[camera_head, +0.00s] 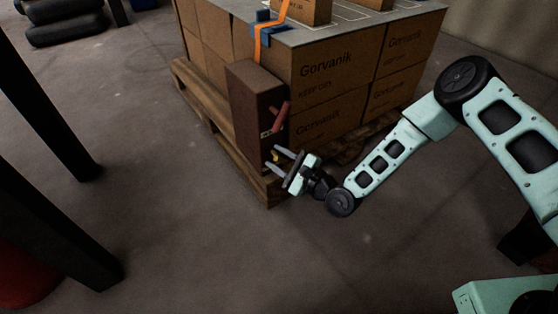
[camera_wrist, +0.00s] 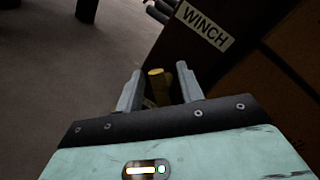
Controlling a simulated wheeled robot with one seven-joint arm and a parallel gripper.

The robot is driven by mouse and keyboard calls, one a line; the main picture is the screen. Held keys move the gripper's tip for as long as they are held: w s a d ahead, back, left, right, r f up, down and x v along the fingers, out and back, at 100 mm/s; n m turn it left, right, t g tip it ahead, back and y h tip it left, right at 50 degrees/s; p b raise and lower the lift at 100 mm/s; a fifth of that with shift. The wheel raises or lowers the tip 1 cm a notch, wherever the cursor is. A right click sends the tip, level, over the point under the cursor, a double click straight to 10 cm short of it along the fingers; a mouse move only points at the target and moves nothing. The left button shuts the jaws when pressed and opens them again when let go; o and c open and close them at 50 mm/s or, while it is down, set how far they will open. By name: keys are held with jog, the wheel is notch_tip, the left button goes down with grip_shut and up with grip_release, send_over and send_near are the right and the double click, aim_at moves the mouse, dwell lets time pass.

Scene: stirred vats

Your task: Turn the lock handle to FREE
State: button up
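A dark brown box (camera_head: 254,105) stands on the front corner of a loaded pallet, with a red handle (camera_head: 281,116) on its face. A small yellow handle (camera_head: 276,156) sits low on the box, below the red one; I take it as the lock handle. In the wrist view the yellow handle (camera_wrist: 157,82) shows between my fingers, beneath a WINCH label (camera_wrist: 205,27). My gripper (camera_head: 276,159) is open at the yellow handle, with gaps beside it. I see no touch. I cannot read a FREE mark, and the handle's base is partly hidden.
Gorvanik cartons (camera_head: 325,72) fill the wooden pallet (camera_head: 205,103) behind the box. An orange strap (camera_head: 262,42) runs over the load. Dark posts (camera_head: 55,110) stand at the left. The floor (camera_head: 215,235) in front of the pallet is clear.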

grip_shut()
jog(key=shift+p, duration=0.35)
jog(key=n+p, duration=0.2)
jog(key=shift+s+r+n+h+p, duration=0.1)
jog(key=shift+n+h+p, duration=0.3)
jog(key=n+p, duration=0.1)
jog(key=p, duration=0.1)
jog(key=n+h+p, duration=0.1)
jog(key=n+p, duration=0.1)
jog(key=n+h+p, duration=0.1)
jog(key=n, duration=0.1)
jog(key=shift+a+f+g+p, duration=0.1)
jog(key=shift+f+g+p, duration=0.2)
jog(key=shift+p, duration=0.1)
jog(key=n+p, duration=0.1)
jog(key=n, duration=0.1)
jog(key=n+h+p, duration=0.1)
jog(key=p, duration=0.1)
jog(key=shift+f+n+p, duration=0.2)
jog(key=shift+n+p, duration=0.1)
jog(key=shift+n, duration=0.1)
jog(key=shift+d+f+n+t+h+p, duration=0.15)
jog(key=shift+n+t+h+p, duration=0.25)
jog(key=shift+n+p, duration=0.35)
jog(key=shift+d+f+n+t+h+p, duration=0.1)
jog(key=shift+f+n+t+h+p, duration=0.1)
jog(key=shift+n+h+p, duration=0.5)
